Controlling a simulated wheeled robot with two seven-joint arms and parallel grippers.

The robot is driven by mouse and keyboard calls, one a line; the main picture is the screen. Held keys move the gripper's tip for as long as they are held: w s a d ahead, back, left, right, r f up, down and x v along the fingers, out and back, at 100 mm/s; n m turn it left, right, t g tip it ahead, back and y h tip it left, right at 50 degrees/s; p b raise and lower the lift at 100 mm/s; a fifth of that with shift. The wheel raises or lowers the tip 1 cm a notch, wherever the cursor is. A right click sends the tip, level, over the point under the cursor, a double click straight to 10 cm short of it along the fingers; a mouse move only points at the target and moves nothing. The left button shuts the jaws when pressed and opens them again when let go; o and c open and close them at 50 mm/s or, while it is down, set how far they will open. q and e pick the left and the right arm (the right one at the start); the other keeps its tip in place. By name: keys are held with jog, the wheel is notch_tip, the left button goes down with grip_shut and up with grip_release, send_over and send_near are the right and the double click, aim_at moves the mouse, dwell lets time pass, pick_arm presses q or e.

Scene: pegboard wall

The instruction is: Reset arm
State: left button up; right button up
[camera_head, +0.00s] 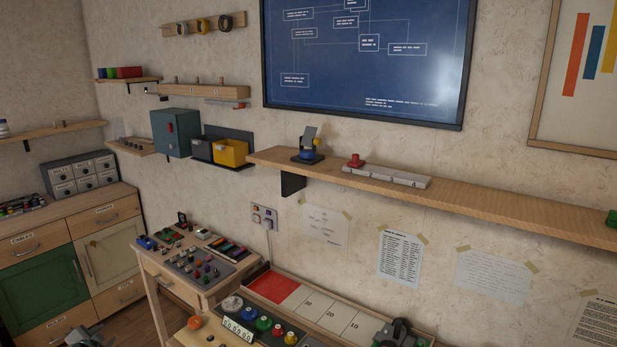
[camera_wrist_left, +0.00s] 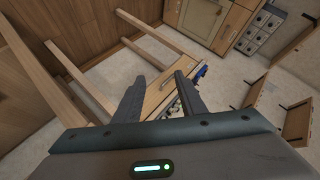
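My left gripper (camera_head: 88,338) shows only in part at the bottom left edge of the head view, in front of the drawer cabinet. In the left wrist view my left gripper (camera_wrist_left: 159,78) has its two dark fingers apart, with nothing held between them. Beyond the fingers is the wooden side table (camera_wrist_left: 165,95) with its drawer and legs, seen tilted. My right gripper does not show in either view.
The side table (camera_head: 150,268) carries small parts. A workbench with a row of coloured knobs (camera_head: 263,324) and a dark device (camera_head: 400,334) fills the bottom. A long wall shelf (camera_head: 480,200) crosses the right. The cabinet (camera_head: 105,220) stands left.

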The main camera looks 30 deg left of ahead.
pick_arm(q)
jog(key=s+f+m+g, duration=0.3)
jog(key=s+f, duration=0.2)
jog(key=s, duration=0.7)
jog(key=s+f+m+g, duration=0.25)
jog(key=s+f, duration=0.25)
jog(key=s, duration=0.6)
jog(key=s+d+f+n+h, duration=0.1)
jog(key=s+d+f, duration=0.1)
jog(key=d+f, duration=0.75)
jog(key=s+d+f+n+g+h, duration=0.1)
jog(key=s+d+f+h, duration=0.15)
jog(key=d+f, duration=0.75)
jog(key=s+d+f+n+h, duration=0.1)
jog(key=s+d+f, duration=0.3)
jog(key=d, duration=1.1)
jog(key=s+d+f+n+h, duration=0.15)
jog(key=d+f, duration=0.25)
jog(key=d, duration=1.4)
jog(key=w+d+f+h, duration=0.1)
jog(key=d+f+h, duration=0.3)
jog(key=d, duration=1.4)
notch_tip(320, 180, down, 10)
jog(key=y+b, duration=0.1)
jog(key=b, duration=0.8)
jog(key=shift+s+d, duration=0.25)
jog(key=shift+d, duration=0.15)
jog(key=shift+r+g, duration=0.1)
jog(key=shift+g, duration=0.15)
